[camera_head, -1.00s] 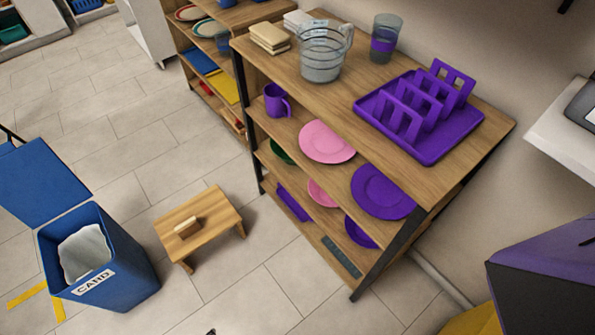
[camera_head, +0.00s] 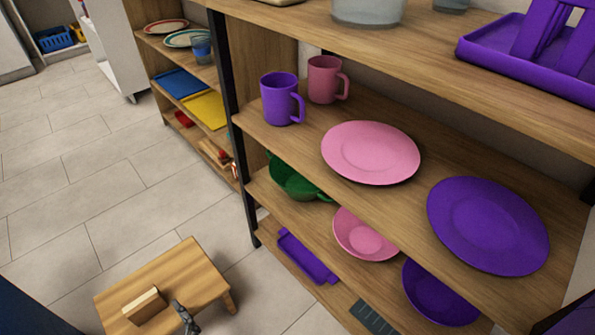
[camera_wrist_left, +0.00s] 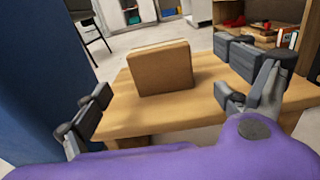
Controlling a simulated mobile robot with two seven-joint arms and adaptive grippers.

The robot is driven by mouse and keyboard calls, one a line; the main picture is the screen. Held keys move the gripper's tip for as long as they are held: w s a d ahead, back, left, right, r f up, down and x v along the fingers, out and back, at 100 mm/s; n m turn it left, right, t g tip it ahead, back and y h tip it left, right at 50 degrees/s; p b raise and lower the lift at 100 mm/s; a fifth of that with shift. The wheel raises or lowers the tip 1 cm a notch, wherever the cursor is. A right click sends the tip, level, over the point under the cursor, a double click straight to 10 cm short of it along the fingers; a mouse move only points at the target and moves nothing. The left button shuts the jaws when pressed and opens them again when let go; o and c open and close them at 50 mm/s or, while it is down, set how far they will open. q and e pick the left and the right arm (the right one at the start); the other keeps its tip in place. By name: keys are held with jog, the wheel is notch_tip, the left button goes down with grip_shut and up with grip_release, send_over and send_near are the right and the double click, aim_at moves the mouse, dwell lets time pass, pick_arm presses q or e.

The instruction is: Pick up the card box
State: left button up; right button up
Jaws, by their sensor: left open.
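The card box (camera_head: 146,306), a small light-brown block with a darker face, stands upright on a low wooden stool (camera_head: 190,272) in the head view. In the left wrist view the card box (camera_wrist_left: 162,68) stands on the stool top (camera_wrist_left: 160,110), ahead of and between my fingers. My left gripper (camera_wrist_left: 172,98) is open, one finger on each side, with nothing between the tips. In the head view only a grey finger part (camera_head: 185,318) shows at the bottom, just right of the card box. My right gripper is not seen.
A shelf unit stands right of the stool, with a purple mug (camera_head: 281,98), pink mug (camera_head: 324,80), pink plate (camera_head: 371,152) and purple plate (camera_head: 487,225). A blue bin wall (camera_wrist_left: 35,85) is close on the left in the wrist view. Tiled floor behind the stool is clear.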

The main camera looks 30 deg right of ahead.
aim_at(147, 310)
pick_arm(q)
jog(key=shift+x, duration=1)
jog(key=b+x, duration=0.2)
jog(key=x, duration=0.1)
jog(key=b+x, duration=0.1)
jog(key=x, duration=0.1)
jog(key=shift+f, duration=0.35)
jog(key=shift+w+a+r, duration=0.1)
jog(key=shift+w+a, duration=0.05)
jog(key=shift+w, duration=0.25)
jog(key=shift+c, duration=0.5)
jog(key=c, duration=0.9)
